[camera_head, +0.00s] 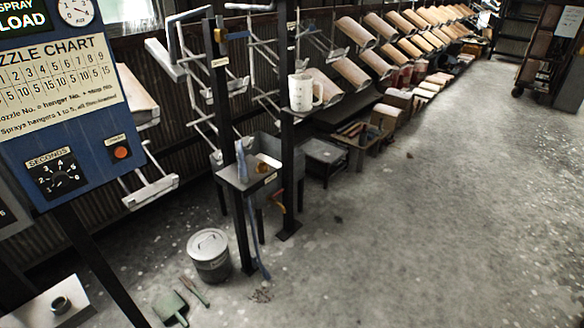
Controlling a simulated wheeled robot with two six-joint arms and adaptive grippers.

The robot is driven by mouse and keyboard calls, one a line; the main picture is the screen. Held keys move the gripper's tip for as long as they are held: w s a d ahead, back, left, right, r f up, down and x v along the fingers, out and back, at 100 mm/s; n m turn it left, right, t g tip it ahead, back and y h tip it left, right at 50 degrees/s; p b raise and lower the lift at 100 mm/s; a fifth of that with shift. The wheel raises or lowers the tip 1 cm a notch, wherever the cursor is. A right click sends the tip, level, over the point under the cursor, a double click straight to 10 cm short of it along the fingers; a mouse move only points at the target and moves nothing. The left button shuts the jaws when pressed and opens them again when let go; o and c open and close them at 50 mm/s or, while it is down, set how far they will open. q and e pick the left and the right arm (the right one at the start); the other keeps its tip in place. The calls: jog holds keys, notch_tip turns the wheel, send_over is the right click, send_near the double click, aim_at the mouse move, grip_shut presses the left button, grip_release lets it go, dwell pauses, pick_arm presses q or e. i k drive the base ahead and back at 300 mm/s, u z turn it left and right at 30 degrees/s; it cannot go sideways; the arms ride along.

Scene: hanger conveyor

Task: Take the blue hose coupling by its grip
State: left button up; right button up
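A slim blue upright piece (241,160), which looks like the hose coupling with its grip, stands at the small grey holder (230,179) on the dark post. It is small in the picture, so I cannot tell grip from coupling. A blue hose (257,245) hangs below the holder towards the floor. Neither of my grippers shows in the head view.
A blue control panel (60,115) stands close at the left. Hangers with boards line the back.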

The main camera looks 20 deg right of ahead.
aim_at(242, 168)
jog(key=z, duration=0.6)
jog(key=i, duration=0.55)
jog(key=z, duration=0.5)
jog(key=i, duration=1.1)
jog(key=u, duration=0.25)
